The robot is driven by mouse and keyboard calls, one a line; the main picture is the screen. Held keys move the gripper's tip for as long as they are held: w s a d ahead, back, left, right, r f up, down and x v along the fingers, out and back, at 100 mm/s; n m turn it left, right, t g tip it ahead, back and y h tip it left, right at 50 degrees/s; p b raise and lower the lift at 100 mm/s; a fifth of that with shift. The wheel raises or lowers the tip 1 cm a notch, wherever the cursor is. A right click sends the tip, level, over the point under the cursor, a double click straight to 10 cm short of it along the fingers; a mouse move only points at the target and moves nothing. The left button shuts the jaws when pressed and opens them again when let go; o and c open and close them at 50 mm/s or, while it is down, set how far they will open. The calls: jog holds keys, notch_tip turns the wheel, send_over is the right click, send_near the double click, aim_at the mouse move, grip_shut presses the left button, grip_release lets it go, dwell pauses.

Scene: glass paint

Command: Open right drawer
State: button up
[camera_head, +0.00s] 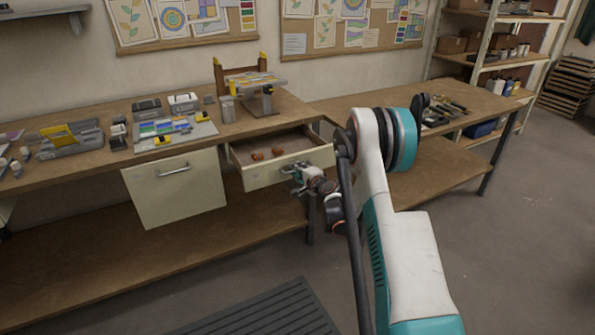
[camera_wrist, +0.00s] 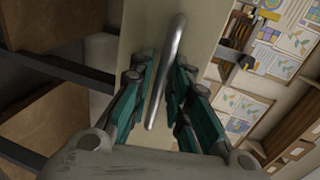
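The right drawer (camera_head: 292,170) is pulled out from under the left workbench, its inside showing. A few small orange-brown pieces (camera_head: 267,154) lie in it. The left drawer (camera_head: 175,188) is closed, with a metal handle (camera_head: 174,169) on its pale front. My gripper (camera_head: 298,174) is at the right drawer's front and hides its handle in the head view. In the wrist view, the metal bar handle (camera_wrist: 168,68) runs between the fingers of my gripper (camera_wrist: 162,80), which look closed around it. Contact on both sides is hard to make out.
The left workbench top (camera_head: 75,173) carries tools, boxes and a small stand (camera_head: 262,100). A second table (camera_head: 340,107) stands to the right, with a shelf rack (camera_head: 490,62) behind it. A dark floor mat (camera_head: 270,310) lies in front; the floor at right is clear.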

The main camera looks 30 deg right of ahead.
jog(key=v, duration=1.1)
jog(key=shift+s, duration=0.35)
jog(key=shift+r, duration=0.1)
